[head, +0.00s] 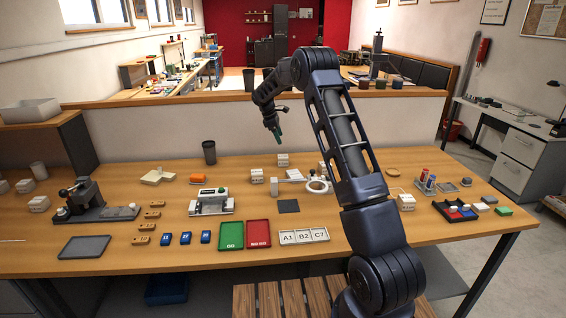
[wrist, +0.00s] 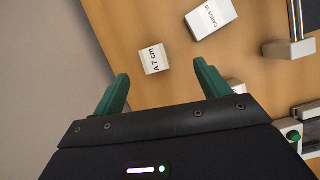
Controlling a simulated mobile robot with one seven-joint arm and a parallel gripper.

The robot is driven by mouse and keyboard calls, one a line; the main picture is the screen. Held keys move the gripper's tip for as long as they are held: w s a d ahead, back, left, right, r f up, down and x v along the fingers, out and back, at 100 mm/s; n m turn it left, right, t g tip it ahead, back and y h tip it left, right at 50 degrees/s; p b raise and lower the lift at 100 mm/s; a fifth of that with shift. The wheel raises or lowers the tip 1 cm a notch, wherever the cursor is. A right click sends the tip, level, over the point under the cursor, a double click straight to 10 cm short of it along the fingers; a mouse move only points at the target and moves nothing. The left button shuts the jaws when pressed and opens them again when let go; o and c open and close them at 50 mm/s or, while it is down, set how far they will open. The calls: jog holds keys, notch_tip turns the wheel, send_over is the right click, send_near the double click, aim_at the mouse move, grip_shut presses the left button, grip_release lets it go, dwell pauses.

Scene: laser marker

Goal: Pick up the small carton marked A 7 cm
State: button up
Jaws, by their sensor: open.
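The small white carton marked A 7 cm (wrist: 153,59) lies on the wooden table in the wrist view, its label running nearly upright in the picture. My gripper (wrist: 161,71) is open and empty. Its two green fingers spread wider than the carton, which appears just beyond and between the tips, apart from them. In the head view my gripper (head: 278,134) hangs high over the back of the table. Several small white cartons stand below it there, including one near the back edge (head: 283,160); their labels are too small to tell which is A 7 cm.
A white carton marked CARDS 20 (wrist: 213,20) lies close beside it in the wrist view. The low wall (head: 160,133) runs behind the table. A dark cup (head: 209,152) stands at the back left.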

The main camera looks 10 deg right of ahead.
jog(key=n, duration=0.1)
send_near(282, 156)
jog(key=x, duration=1.1)
jog(key=shift+s+f, duration=0.2)
jog(key=shift+f, duration=0.05)
jog(key=c, duration=1.1)
